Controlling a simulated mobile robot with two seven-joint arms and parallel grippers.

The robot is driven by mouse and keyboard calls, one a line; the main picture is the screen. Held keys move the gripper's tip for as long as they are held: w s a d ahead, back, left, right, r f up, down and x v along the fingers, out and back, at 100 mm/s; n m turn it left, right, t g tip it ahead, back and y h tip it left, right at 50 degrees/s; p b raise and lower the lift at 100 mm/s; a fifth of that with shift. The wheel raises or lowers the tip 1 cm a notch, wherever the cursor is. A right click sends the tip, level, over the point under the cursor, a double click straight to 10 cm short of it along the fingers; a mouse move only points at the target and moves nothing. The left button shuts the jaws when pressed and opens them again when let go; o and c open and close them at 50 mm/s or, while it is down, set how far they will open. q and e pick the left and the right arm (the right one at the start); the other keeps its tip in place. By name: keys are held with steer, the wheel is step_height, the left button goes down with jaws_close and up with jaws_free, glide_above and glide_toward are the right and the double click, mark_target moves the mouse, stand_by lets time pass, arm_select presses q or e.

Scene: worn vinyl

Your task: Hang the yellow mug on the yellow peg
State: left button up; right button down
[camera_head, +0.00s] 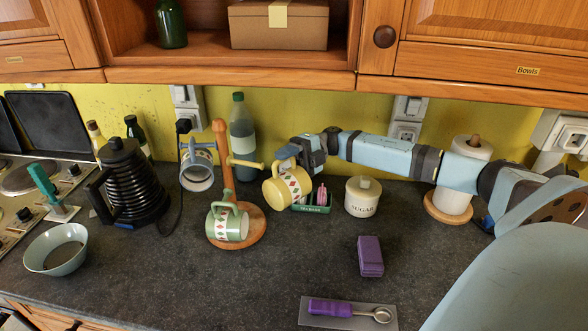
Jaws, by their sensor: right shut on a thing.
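The yellow mug (274,194), with a red and green diamond band, is at the right of a wooden mug tree (220,150). My right gripper (288,155) reaches in from the right and is shut on the yellow mug, near its upper side. The yellow peg (246,163) sticks out to the right from the tree's post, its tip close to the mug. Whether the mug's handle is around the peg or beside it I cannot tell. A grey mug (197,178) is at the tree's left and a green mug (229,225) at its front. My left gripper is not in view.
A green tray (311,209) and a sugar pot (362,199) stand right of the mug. Behind are a bottle (242,135) and a paper-towel holder (453,205). A black kettle (129,185) stands left.

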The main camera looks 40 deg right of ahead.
mark_target(253, 165)
steer(key=w+a+b, duration=0.1)
steer(key=w, duration=0.1)
steer(key=w+a+b, duration=0.1)
steer(key=w, duration=0.1)
steer(key=w+a+f+b, duration=0.1)
steer(key=w+a, duration=0.1)
steer(key=shift+w, duration=0.4)
stand_by(0.3)
stand_by(0.4)
steer(key=shift+c, duration=1.6)
jaws_free()
steer(key=shift+d, duration=0.25)
